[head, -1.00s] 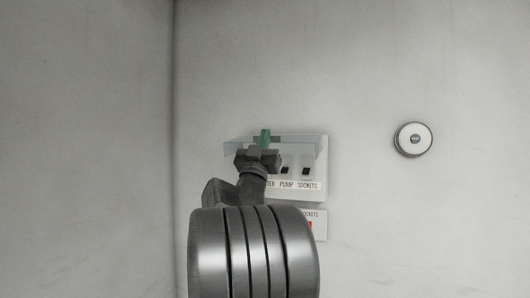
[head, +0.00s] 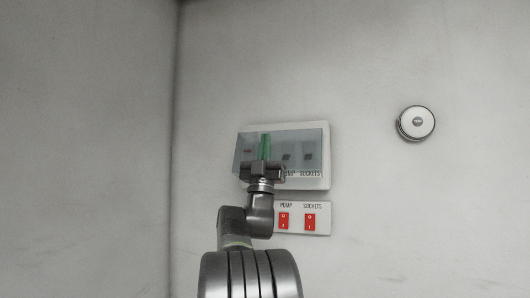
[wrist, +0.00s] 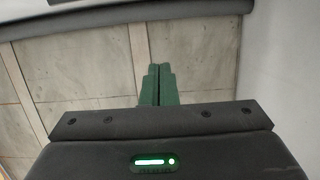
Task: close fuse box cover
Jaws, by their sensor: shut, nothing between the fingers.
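The white fuse box (head: 326,160) is fixed to the wall in the head view. Its see-through bluish cover (head: 310,143) hangs down over the fuse switches. The cover's lower left corner juts a little past the box, and I cannot tell if it lies flush. My gripper (head: 265,138) is shut and empty, with its green fingers pointing up in front of the cover's left half. I cannot tell if they touch it. My gripper hides part of the box's label. The wrist view shows the green fingers together (wrist: 160,75), but no fuse box.
Below the fuse box is a white panel (head: 297,229) with red switches (head: 310,222) labelled PUMP and SOCKETS. A round white dial (head: 416,123) is on the wall at right. A wall corner runs down at left. The wall between box and dial is clear.

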